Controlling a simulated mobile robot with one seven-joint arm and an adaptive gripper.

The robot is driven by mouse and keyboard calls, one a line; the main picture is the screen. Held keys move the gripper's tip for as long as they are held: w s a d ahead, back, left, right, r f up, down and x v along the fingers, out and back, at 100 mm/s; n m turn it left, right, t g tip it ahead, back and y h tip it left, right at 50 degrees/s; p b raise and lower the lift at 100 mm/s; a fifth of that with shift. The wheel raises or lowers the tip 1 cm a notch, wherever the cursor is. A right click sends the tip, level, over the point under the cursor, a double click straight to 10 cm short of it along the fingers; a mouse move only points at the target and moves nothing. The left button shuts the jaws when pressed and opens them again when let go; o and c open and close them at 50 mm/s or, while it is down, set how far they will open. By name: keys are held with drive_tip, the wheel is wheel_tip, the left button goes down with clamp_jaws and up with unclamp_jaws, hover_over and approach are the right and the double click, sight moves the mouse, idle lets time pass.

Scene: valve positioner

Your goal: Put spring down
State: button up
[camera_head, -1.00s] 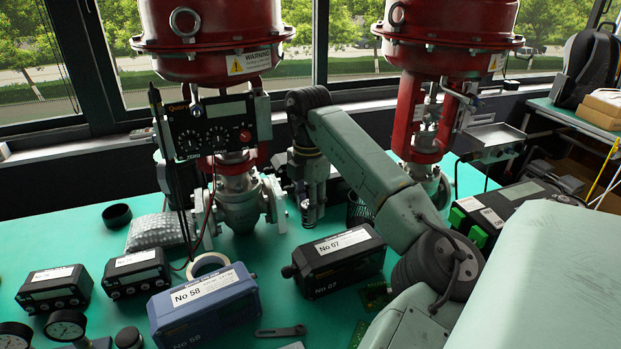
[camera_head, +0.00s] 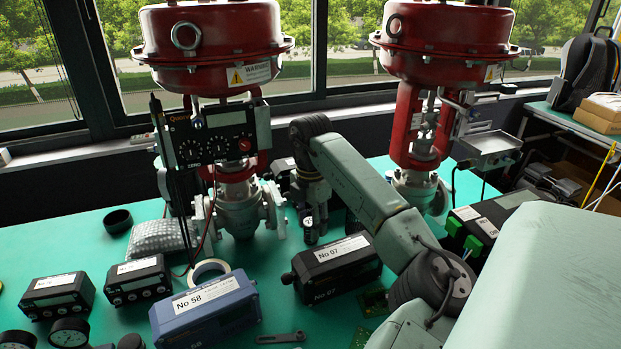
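My gripper (camera_head: 313,238) points down at the back middle of the green bench, between the left valve (camera_head: 240,208) and the right valve (camera_head: 416,185). It is just behind the black box labelled No 07 (camera_head: 337,263). The fingertips are small and dark here, and I cannot tell whether they are open or shut. I cannot make out a spring in or under them. My arm covers part of the bench to the right of the gripper.
A blue box labelled No 58 (camera_head: 207,310), a tape roll (camera_head: 208,271) and a bubble-wrapped packet (camera_head: 158,237) lie left of the gripper. A grey wrench (camera_head: 281,338) lies in front. A black device with green connectors (camera_head: 487,226) stands right. Some bench between the boxes is clear.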

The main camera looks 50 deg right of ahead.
sight(310, 222)
drive_tip(key=shift+o, duration=1)
wheel_tip(310, 222, up, 12)
drive_tip(key=b, duration=0.2)
drive_tip(key=shift+r+b, duration=0.2)
drive_tip(key=shift+b, duration=0.2)
drive_tip(key=shift+f, duration=0.1)
